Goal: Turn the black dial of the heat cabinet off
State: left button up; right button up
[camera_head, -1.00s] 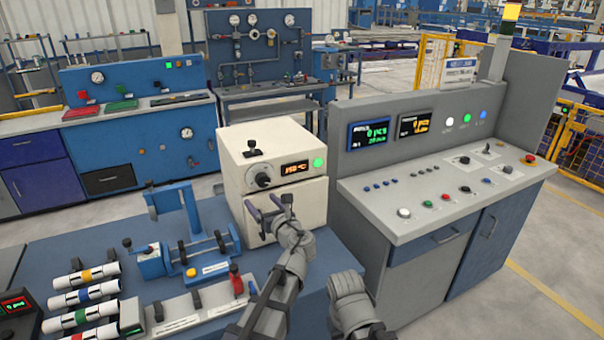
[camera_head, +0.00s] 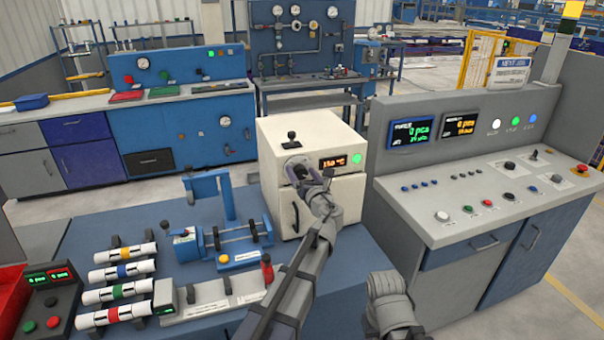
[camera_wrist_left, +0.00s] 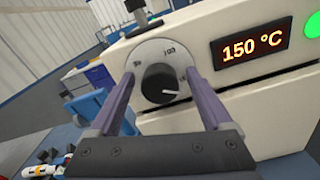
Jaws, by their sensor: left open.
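The heat cabinet (camera_head: 346,208) is a cream box on the blue bench. Its black dial (camera_wrist_left: 160,84) sits on a pale round scale plate, with its white pointer mark toward the lower right. The cabinet display (camera_wrist_left: 250,46) reads 150 °C, beside a lit green lamp (camera_head: 357,158). My left gripper (camera_head: 304,172) is at the cabinet front and partly hides the dial in the head view. In the left wrist view the open fingers (camera_wrist_left: 160,74) stand on either side of the dial; I cannot tell whether they touch it.
A black knob (camera_head: 292,139) stands on the cabinet top. A blue fixture (camera_head: 205,243) and white pipes with coloured bands (camera_head: 122,271) lie on the bench to the left. A grey control console (camera_head: 470,190) stands close on the right.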

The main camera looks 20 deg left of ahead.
pick_arm(q)
jog(key=shift+a, duration=0.1)
grip_shut()
dwell(0.8)
